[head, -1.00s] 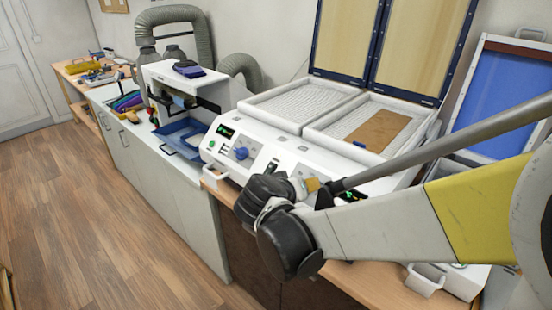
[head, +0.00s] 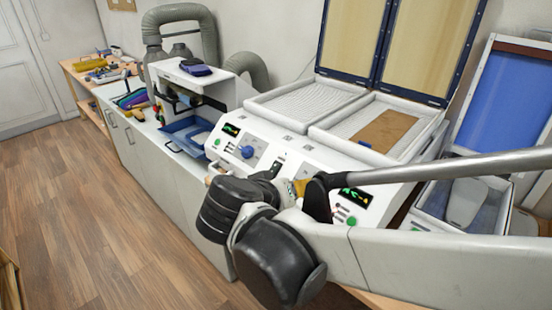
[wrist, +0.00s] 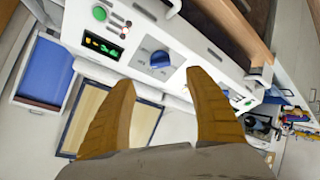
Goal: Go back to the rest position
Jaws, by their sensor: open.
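My gripper shows in the wrist view (wrist: 160,115) with its two tan-orange fingers apart and nothing between them. In the head view my gripper is mostly hidden behind my dark wrist joints, with only a bit of an orange finger (head: 300,186) showing. It is in front of the control panel of the white two-bay forming machine (head: 235,165). A blue knob (wrist: 160,59) on that panel appears beyond the fingertips in the wrist view; I cannot tell the exact gap.
The machine's two framed lids (head: 395,45) stand raised. A brown sheet (head: 385,131) lies in its right bay. A blue-lined box (head: 485,205) stands at the right. A white machine with a blue tray (head: 188,135) is to the left. The wooden floor (head: 80,220) at left is clear.

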